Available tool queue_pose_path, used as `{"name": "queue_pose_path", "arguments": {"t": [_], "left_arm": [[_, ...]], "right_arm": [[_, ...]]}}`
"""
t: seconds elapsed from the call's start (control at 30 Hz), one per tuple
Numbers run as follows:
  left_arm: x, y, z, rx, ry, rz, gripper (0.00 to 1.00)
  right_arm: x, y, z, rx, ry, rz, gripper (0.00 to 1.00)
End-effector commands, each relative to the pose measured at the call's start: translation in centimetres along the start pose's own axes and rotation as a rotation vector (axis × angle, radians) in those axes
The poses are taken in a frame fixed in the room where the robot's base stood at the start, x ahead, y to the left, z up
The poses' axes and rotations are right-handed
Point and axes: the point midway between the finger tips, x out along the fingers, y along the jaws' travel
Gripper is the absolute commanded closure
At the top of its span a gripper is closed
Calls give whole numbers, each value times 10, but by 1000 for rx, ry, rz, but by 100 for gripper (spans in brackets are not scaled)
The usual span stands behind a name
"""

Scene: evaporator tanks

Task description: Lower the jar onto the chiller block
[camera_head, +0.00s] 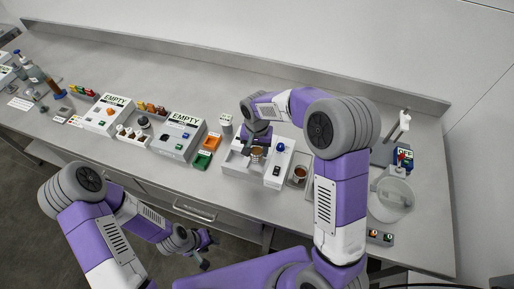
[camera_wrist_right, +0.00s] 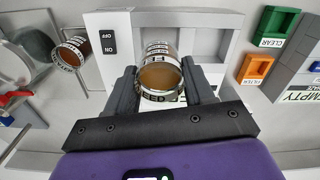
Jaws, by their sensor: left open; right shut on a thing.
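My right gripper (camera_wrist_right: 160,88) is shut on a jar (camera_wrist_right: 160,72) of brown liquid with a printed label band. The jar also shows in the head view (camera_head: 257,153), under my right wrist. It is over or in the recessed part of a white unit with an on/off switch (camera_wrist_right: 110,40), which looks like the chiller block (camera_head: 234,166). I cannot tell whether the jar's base touches it. My left gripper (camera_head: 205,256) is open and empty, low in front of the bench, away from the unit.
A second brown jar (camera_head: 299,173) stands right of the unit. Green (camera_head: 202,160) and orange (camera_head: 211,142) trays lie to its left, then boxes marked EMPTY (camera_head: 183,137). A clear bowl (camera_head: 391,198) and a stand (camera_head: 397,135) are at the right. The bench's back strip is clear.

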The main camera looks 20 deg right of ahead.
Motion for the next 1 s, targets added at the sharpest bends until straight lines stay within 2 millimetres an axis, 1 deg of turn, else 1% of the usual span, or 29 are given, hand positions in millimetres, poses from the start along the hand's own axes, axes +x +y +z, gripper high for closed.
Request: {"name": "queue_pose_path", "arguments": {"t": [1.0], "left_arm": [[34,-13,-2,0,0,0,57]], "right_arm": [[49,0,0,0,0,0,85]]}}
